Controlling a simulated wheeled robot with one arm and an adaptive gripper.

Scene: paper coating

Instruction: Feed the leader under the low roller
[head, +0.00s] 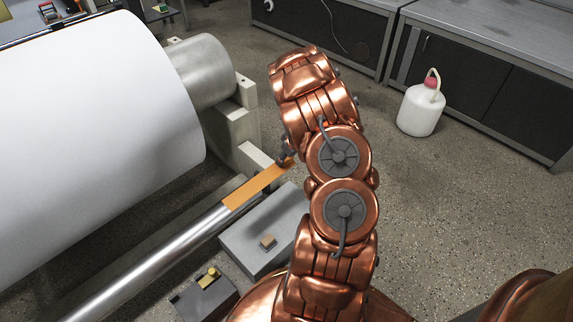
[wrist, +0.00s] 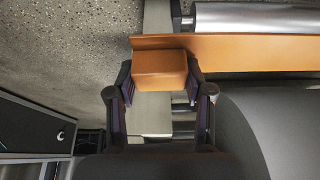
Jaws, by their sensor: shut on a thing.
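The leader is an orange strip (head: 255,189) that runs from the low metal roller toward my gripper in the head view. In the wrist view it is a long orange band (wrist: 250,50) beside the shiny low roller (wrist: 258,17), ending in an orange block (wrist: 160,68). My gripper (wrist: 160,72) is shut on this block, one finger on each side. In the head view the low roller (head: 150,262) lies slantwise, and the strip overlaps its upper right end. My arm and wrist partly hide the gripper there.
A large white roll (head: 100,120) with a metal core end (head: 205,70) fills the left. Pale frame blocks (head: 235,125) stand beside it. A grey box (head: 262,235) lies near the low roller. A white jug (head: 421,108) stands on open floor by the cabinets (head: 465,75).

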